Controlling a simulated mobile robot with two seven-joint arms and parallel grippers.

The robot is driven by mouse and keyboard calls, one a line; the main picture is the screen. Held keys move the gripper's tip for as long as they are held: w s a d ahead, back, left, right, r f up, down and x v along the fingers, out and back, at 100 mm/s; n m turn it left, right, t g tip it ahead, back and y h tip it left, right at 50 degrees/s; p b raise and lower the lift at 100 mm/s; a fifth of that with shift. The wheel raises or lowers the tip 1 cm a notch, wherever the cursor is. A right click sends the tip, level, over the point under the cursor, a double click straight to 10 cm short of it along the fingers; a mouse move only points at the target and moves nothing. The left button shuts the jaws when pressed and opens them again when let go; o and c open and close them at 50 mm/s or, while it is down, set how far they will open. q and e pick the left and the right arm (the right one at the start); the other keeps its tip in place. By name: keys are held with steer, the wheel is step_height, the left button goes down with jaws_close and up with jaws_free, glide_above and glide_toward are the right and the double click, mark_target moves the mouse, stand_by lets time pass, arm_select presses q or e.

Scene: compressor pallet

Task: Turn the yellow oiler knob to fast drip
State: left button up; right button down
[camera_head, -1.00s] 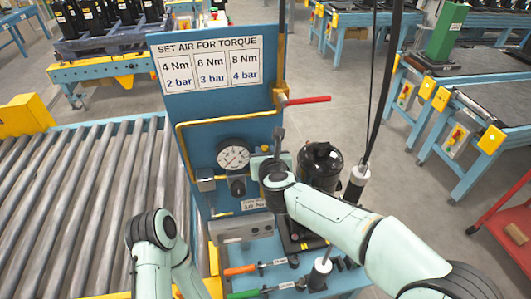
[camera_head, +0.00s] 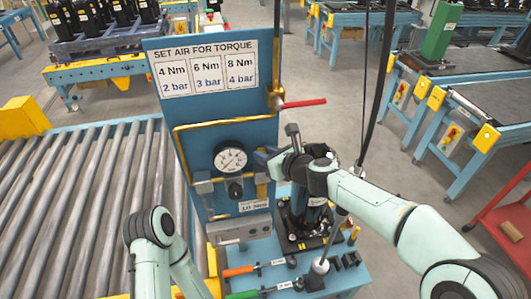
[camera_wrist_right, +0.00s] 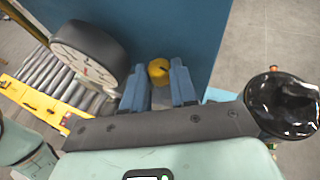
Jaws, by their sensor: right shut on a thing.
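The yellow oiler knob (camera_wrist_right: 159,70) shows in the right wrist view as a small round cap in front of the blue panel. My right gripper (camera_wrist_right: 159,84) has its two blue-grey fingers on either side of the knob and is shut on it. In the head view my right gripper (camera_head: 264,161) points left at the panel, just right of the gauge, and hides the knob. My left arm shows at the lower left of the head view, but its gripper is out of view.
A round pressure gauge (camera_head: 230,159) sits on the blue panel (camera_head: 210,120), close left of my right gripper. A red-handled valve (camera_head: 302,103) sticks out above. A dark compressor (camera_head: 306,215) stands below my right wrist. Tools with orange (camera_head: 238,271) and green handles lie at the front.

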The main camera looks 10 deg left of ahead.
stand_by(0.3)
steer(key=c, duration=1.2)
jaws_free()
steer(key=shift+p+v, duration=0.35)
steer(key=shift+v, duration=6.3)
